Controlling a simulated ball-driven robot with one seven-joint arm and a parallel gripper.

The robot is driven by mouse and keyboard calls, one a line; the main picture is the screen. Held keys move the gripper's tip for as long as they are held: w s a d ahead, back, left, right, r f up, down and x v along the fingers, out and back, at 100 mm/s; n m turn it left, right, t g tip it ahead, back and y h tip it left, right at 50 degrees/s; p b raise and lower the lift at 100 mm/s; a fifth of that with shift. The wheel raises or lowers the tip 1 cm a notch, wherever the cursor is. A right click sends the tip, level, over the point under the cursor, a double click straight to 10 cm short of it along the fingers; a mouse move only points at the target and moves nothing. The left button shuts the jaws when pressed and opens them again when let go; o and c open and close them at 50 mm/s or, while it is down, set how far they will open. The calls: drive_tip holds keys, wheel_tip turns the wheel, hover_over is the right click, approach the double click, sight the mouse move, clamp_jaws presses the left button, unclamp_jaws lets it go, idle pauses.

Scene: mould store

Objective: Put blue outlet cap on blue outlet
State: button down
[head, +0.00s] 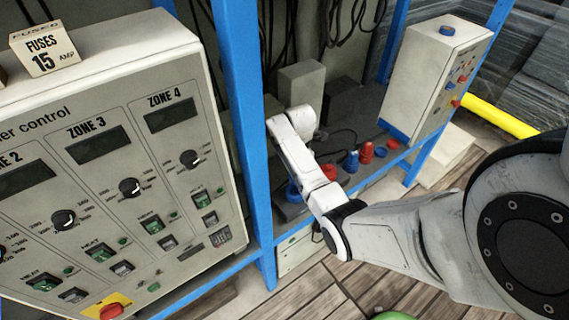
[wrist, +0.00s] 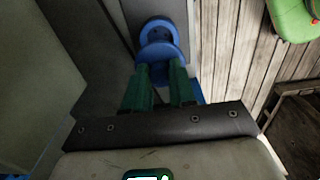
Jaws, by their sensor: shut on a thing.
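In the wrist view my gripper (wrist: 160,70) has its two green fingers closed on a blue cap (wrist: 160,50), a round disc just past the fingertips. Right beyond it is a round blue outlet (wrist: 157,28) with a darker middle, on a grey surface. The cap overlaps the outlet's near edge in the picture; I cannot tell whether they touch. In the head view my arm reaches over the low shelf and the fingers are hidden. A blue piece (head: 293,192) shows just left of my arm; I cannot tell whether it is cap or outlet.
Red fittings (head: 367,153) and another blue fitting (head: 351,161) stand along the shelf. Blue frame posts (head: 245,120) rise close to my arm. A heater control panel (head: 110,170) fills the left, and a control box (head: 435,80) stands at the right.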

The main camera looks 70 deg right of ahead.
drive_tip(key=shift+w+f+b, duration=0.1)
drive_tip(key=shift+f+b, duration=2.05)
drive_tip(key=shift+b, duration=0.1)
drive_tip(key=shift+f, duration=0.55)
drive_tip(key=shift+f+b, duration=0.8)
drive_tip(key=shift+f, duration=0.85)
idle(0.5)
drive_tip(key=c, duration=0.9)
unclamp_jaws()
drive_tip(key=shift+o, duration=0.6)
drive_tip(key=o, duration=0.3)
drive_tip(key=shift+r, duration=0.1)
